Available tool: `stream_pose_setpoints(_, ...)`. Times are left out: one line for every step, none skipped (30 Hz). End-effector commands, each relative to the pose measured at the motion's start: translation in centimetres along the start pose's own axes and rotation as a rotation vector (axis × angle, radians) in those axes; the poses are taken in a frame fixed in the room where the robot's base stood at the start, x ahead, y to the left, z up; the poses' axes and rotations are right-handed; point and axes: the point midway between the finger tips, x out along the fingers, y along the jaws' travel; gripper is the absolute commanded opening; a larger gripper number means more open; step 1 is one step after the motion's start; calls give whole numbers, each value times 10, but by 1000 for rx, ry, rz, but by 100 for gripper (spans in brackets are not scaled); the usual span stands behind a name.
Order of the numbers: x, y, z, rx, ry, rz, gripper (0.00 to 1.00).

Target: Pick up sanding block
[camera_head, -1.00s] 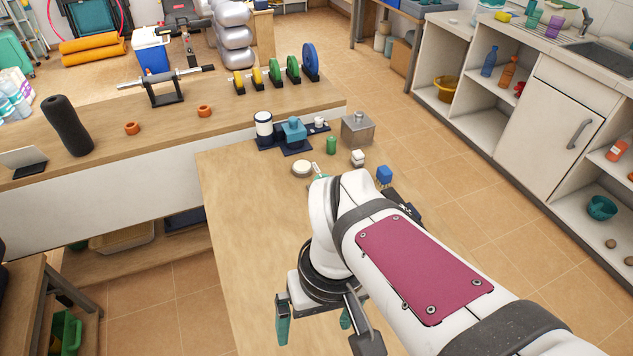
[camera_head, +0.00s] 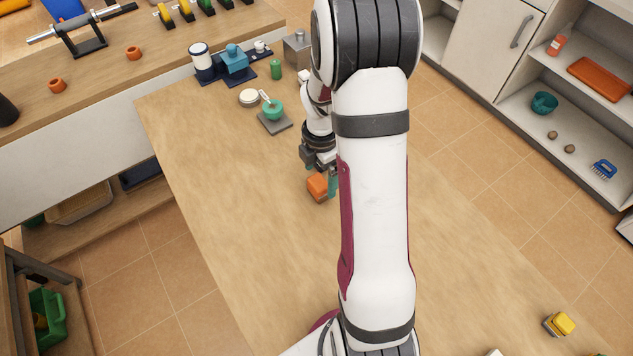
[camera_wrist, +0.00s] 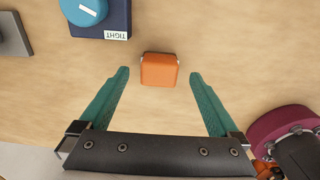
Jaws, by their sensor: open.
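An orange block (camera_head: 318,187) with a darker grey edge lies on the wooden table; it looks like the sanding block. In the wrist view the orange block (camera_wrist: 159,70) sits between and slightly beyond the tips of my gripper's two teal fingers. My gripper (camera_wrist: 159,76) is open, with bare table on both sides of the block and nothing held. In the head view my gripper (camera_head: 329,184) points down right beside the block, and my arm hides part of it.
A navy block (camera_wrist: 100,18) labelled TIGHT with a blue round top lies near the block in the wrist view. A yellow object (camera_head: 562,322) lies at the lower right. The table's left part is clear.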

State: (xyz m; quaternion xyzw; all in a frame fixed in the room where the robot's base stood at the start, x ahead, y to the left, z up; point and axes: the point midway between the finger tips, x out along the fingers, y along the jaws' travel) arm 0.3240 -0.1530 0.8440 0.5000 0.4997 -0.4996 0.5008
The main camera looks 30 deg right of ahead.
Motion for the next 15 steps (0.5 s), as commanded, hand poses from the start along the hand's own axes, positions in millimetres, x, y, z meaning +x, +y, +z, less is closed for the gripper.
stream_pose_setpoints(9, -1, -2, -1, 2, -5, 98)
stream_pose_setpoints(16, -1, -2, -1, 2, -5, 98)
stream_pose_setpoints(24, 0, -3, -1, 2, -6, 98)
stream_pose_setpoints(31, 0, -4, -1, 3, -6, 98)
stream_pose_setpoints(36, 0, -4, 0, 3, -5, 98)
stream_pose_setpoints(42, 0, -4, 0, 2, -4, 98)
stream_pose_setpoints(46, 0, -4, 1, 2, -4, 98)
stream_pose_setpoints(48, 1, -3, 0, 1, -3, 98)
stream_pose_setpoints(50, 1, -3, 0, 1, -2, 98)
stream_pose_setpoints(51, 1, -3, 1, 0, -2, 98)
stream_pose_setpoints(51, 1, -3, 1, 0, -1, 98)
stream_pose_setpoints(51, 1, -3, 1, 0, -1, 98)
stream_pose_setpoints(51, 1, -3, 1, 0, -1, 98)
stream_pose_setpoints(51, 1, -3, 1, 0, -1, 98)
stream_pose_setpoints(50, 1, -3, 1, 0, -1, 96)
